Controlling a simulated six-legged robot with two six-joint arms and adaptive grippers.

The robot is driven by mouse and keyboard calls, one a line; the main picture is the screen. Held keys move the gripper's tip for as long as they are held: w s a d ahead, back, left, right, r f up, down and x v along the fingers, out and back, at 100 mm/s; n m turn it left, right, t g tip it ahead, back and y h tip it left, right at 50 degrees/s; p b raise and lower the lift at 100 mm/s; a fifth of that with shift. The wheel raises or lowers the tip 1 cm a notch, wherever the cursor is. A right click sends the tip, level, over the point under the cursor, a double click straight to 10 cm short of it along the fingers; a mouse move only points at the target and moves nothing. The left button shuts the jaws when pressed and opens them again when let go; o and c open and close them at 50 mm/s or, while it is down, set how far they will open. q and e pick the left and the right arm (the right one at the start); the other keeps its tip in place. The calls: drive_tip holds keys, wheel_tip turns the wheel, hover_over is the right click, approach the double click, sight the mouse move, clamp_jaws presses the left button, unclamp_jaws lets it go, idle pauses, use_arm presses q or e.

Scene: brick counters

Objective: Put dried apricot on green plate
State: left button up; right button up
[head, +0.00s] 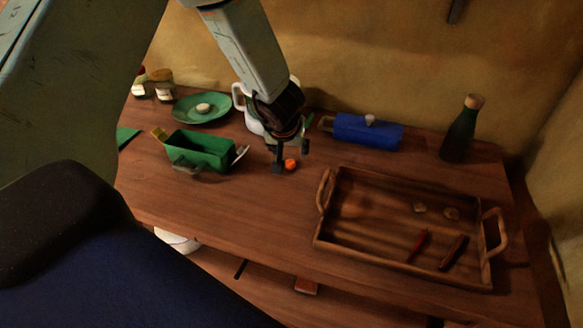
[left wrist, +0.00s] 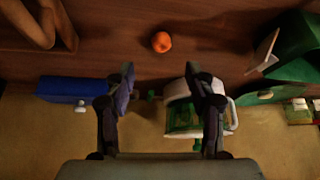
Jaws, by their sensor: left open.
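The dried apricot (head: 290,164) is a small orange lump on the brown wooden counter, near its middle; it also shows at the top of the left wrist view (left wrist: 161,42). The green plate (head: 190,117) lies at the back left of the counter, with a small pale round thing (head: 203,107) on it. My left gripper (head: 288,165) is open and just above the counter at the apricot, pointing down in the head view. In the left wrist view its two fingers (left wrist: 165,85) are apart with nothing between them, and the apricot is beyond the tips. My right gripper is not in view.
A green rectangular container (head: 200,146) stands in front of the plate. A white pot (head: 250,118) is behind my gripper, partly hidden. A blue box (head: 368,131) and dark bottle (head: 461,130) stand at the back. A wooden tray (head: 330,246) with several items fills the right. The front-left counter is clear.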

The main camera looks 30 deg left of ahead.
sight(291, 163)
use_arm(q)
drive_tip(key=shift+w+a+f+b, duration=0.1)
drive_tip(key=shift+a+f+b, duration=0.1)
drive_tip(key=shift+f, duration=0.25)
drive_tip(key=shift+w+a+f+b, duration=0.1)
drive_tip(key=shift+a+f, duration=0.1)
drive_tip(key=shift+f, duration=0.25)
drive_tip(key=x, duration=0.1)
drive_tip(key=b+x, duration=0.1)
drive_tip(key=x, duration=0.1)
drive_tip(key=b+x, duration=0.1)
drive_tip(key=x, duration=0.1)
drive_tip(key=shift+s+d+f, duration=0.15)
drive_tip(key=shift+d, duration=0.2)
drive_tip(key=shift+a+f, duration=0.1)
drive_tip(key=shift+a, duration=0.1)
drive_tip(key=shift+d, duration=0.2)
drive_tip(key=shift+c, duration=0.3)
drive_tip(key=shift+d, duration=0.1)
drive_tip(key=shift+c, duration=0.8)
drive_tip(key=shift+a, duration=0.25)
drive_tip(key=c, duration=0.6)
drive_tip(key=shift+d, duration=0.15)
drive_tip(key=shift+c, duration=0.5)
